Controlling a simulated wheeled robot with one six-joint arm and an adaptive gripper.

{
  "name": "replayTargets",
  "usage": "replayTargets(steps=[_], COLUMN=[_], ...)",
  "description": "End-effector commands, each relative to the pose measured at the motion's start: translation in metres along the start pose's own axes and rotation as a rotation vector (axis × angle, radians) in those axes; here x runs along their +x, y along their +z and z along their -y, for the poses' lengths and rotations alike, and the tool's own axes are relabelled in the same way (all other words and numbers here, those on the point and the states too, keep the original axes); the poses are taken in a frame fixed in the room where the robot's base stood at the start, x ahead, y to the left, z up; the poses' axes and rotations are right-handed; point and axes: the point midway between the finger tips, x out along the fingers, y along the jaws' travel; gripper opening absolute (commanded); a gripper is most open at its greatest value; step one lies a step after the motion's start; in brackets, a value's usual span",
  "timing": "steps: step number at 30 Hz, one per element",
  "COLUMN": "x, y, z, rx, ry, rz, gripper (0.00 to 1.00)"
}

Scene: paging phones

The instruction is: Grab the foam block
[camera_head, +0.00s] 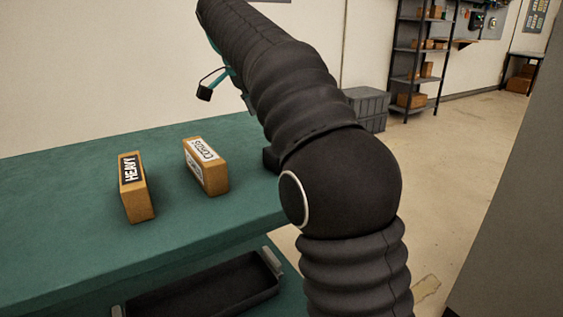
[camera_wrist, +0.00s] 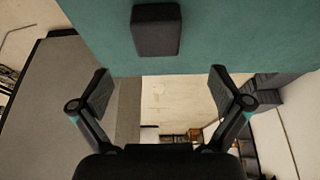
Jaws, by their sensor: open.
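A dark block, which looks like the foam block (camera_wrist: 157,30), lies on the green table top near its edge in the wrist view. In the head view a small part of a dark block (camera_head: 270,160) shows beside my arm, and the arm hides the rest. My gripper (camera_wrist: 160,88) is open and empty in the wrist view. Its two fingers are spread wide, and the block appears beyond them, centred between them and apart from both. The fingertips cannot be made out in the head view.
On the green table (camera_head: 60,220) stand a brown box marked HEAVY (camera_head: 137,188) and a brown box marked CORDS (camera_head: 206,166), left of the dark block. A black tray (camera_head: 205,290) sits on the lower shelf. Grey crates (camera_head: 368,108) and a shelving rack (camera_head: 420,60) stand behind.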

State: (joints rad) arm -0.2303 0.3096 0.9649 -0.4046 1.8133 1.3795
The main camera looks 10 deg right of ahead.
Motion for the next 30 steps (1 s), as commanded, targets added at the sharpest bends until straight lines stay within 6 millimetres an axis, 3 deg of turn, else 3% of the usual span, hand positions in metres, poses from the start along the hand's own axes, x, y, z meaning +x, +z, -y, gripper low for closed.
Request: replayTargets(steps=[1,6,14,24,30], x=[0.013,0.038,0.053,0.096,0.1], y=[0.001,0.001,0.0,-0.001,-0.001], z=[-0.001,-0.001,-0.001,-0.005,-0.005], rx=[0.001,0.0,-0.001,-0.001,-0.001], ry=[0.003,0.002,0.0,0.001,-0.002], rz=[0.001,0.001,0.001,0.001,0.001], gripper=[1.0,1.0,1.0,1.0,1.0])
